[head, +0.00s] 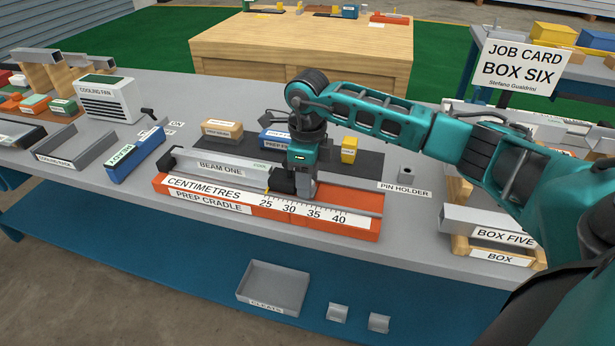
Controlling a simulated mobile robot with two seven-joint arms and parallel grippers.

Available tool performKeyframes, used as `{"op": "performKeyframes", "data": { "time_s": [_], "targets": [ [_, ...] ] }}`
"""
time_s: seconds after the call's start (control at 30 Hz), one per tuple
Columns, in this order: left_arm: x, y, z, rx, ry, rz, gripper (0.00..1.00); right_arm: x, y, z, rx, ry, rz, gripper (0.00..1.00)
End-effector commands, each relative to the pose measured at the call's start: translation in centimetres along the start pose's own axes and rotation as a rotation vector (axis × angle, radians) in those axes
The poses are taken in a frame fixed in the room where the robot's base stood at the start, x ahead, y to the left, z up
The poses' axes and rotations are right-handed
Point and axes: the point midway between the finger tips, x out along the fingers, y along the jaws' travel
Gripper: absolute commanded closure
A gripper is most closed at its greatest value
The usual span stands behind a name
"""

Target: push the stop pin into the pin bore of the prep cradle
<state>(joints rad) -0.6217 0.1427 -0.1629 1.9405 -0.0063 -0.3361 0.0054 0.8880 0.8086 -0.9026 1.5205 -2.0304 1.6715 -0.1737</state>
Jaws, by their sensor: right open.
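The orange prep cradle (215,200) lies along the front of the grey bench, with a centimetre scale marked 25 to 40 on its right part. A grey beam labelled BEAM ONE (222,168) lies in its left part. My right gripper (293,186) is open and points down at the cradle, near the 25 to 30 marks, just right of the beam's end. I cannot make out the stop pin or the pin bore; the gripper covers that part of the cradle. My left gripper is not in view.
Behind the cradle, a dark mat (370,163) holds a yellow block (349,150) and other labelled blocks. A blue block (135,155) stands left, and the BOX FIVE beam (487,229) rests on wooden supports at right. A grey tray (273,287) sits on the lower shelf.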

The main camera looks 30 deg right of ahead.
Motion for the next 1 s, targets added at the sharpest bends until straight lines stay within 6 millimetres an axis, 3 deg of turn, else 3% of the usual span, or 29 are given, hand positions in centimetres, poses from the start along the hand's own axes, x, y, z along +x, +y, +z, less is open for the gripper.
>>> {"op": "performKeyframes", "data": {
  "time_s": [0.17,0.5,0.7,1.0],
  "targets": [
    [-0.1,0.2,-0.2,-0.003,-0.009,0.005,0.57,-1.0,-0.1,0.1,0.000,-0.003,-0.002,0.38],
    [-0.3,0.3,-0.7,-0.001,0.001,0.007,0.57,-8.5,-0.1,0.1,-0.001,-0.005,-0.003,0.38],
    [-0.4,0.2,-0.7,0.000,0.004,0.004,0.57,-11.7,0.0,0.1,0.000,-0.002,-0.002,0.38],
    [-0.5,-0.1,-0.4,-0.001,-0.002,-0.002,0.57,-12.9,0.0,0.0,0.000,0.000,0.001,0.38]
  ]
}}
